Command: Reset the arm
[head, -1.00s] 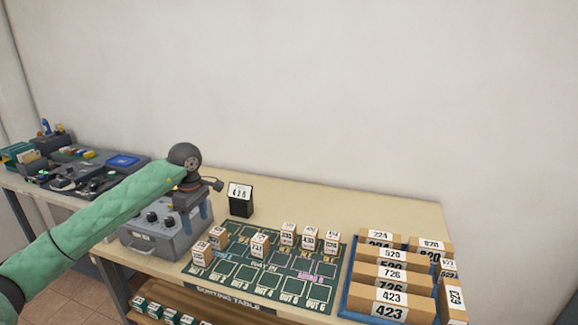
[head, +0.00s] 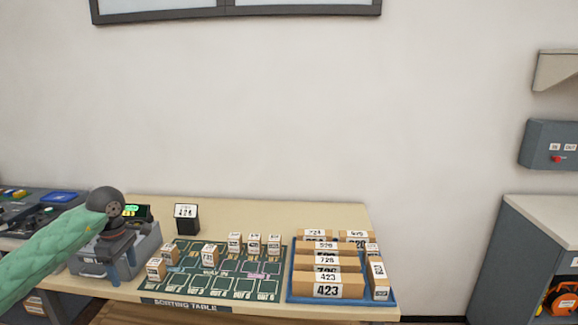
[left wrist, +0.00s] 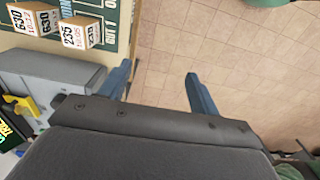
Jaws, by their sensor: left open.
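My left arm, in a green sleeve, comes in from the left in the head view. Its gripper (head: 98,270) hangs in front of the grey machine (head: 143,251) at the left of the sorting table. In the left wrist view the two blue fingers (left wrist: 154,88) stand wide apart with nothing between them, over the tiled floor (left wrist: 235,55). The grey machine (left wrist: 45,75) and numbered boxes (left wrist: 80,32) lie to their left in that view. My right gripper is not in view.
The sorting table (head: 330,212) carries a green mat (head: 225,285) with several small boxes, a black number stand (head: 186,220), and a blue tray (head: 290,297) of larger numbered boxes. A grey cabinet (head: 535,235) stands at the right, with a floor gap between.

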